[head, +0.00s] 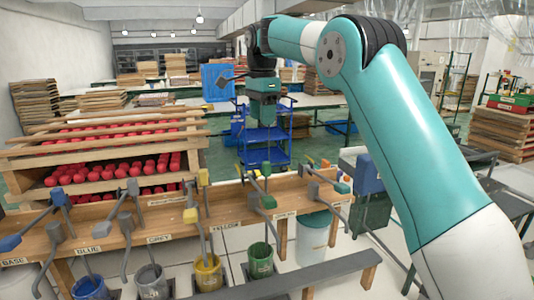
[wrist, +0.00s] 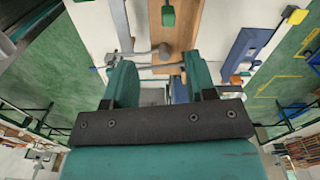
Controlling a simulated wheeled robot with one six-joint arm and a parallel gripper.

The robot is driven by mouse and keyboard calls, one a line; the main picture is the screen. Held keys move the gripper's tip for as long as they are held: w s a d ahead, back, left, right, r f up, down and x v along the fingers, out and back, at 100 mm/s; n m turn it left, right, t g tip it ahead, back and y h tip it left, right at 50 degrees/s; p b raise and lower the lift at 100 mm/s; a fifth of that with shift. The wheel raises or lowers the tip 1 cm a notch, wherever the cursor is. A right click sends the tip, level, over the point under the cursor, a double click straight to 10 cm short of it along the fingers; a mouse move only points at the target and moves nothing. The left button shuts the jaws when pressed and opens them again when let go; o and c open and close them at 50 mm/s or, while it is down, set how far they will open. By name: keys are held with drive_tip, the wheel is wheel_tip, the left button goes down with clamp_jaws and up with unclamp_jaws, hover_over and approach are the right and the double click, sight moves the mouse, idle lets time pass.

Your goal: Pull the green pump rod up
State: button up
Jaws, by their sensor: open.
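A wooden pump bench (head: 135,237) runs across the front in the head view. Grey lever rods with coloured ends stand along it. A rod with a green end (head: 268,202) stands by the green cup (head: 261,260); another green end (head: 342,187) is at the right. My gripper (head: 262,122) hangs above and behind the bench, apart from the rods in the picture. In the wrist view my gripper (wrist: 160,80) is open, its two green fingers spread. Grey rods (wrist: 150,66) and a green block (wrist: 168,16) show beyond the fingertips. Which rod this is, I cannot tell.
Blue (head: 90,287), grey (head: 151,281) and yellow (head: 208,272) cups stand below the bench. A rack of red rollers (head: 110,175) stands behind at the left. A blue cart (head: 263,145) is behind my gripper. A blue lever (wrist: 247,45) is at the right in the wrist view.

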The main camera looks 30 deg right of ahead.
sight(267, 162)
drive_tip(key=f+p, duration=0.1)
drive_tip(key=f, duration=0.4)
drive_tip(key=d+f+m+p, duration=0.1)
drive_tip(key=f, duration=0.5)
drive_tip(key=w+d+f+m, duration=0.1)
drive_tip(key=f, duration=0.4)
drive_tip(key=shift+w+f+p, duration=0.1)
drive_tip(key=shift+f+p, duration=0.15)
drive_tip(key=shift+p, duration=0.15)
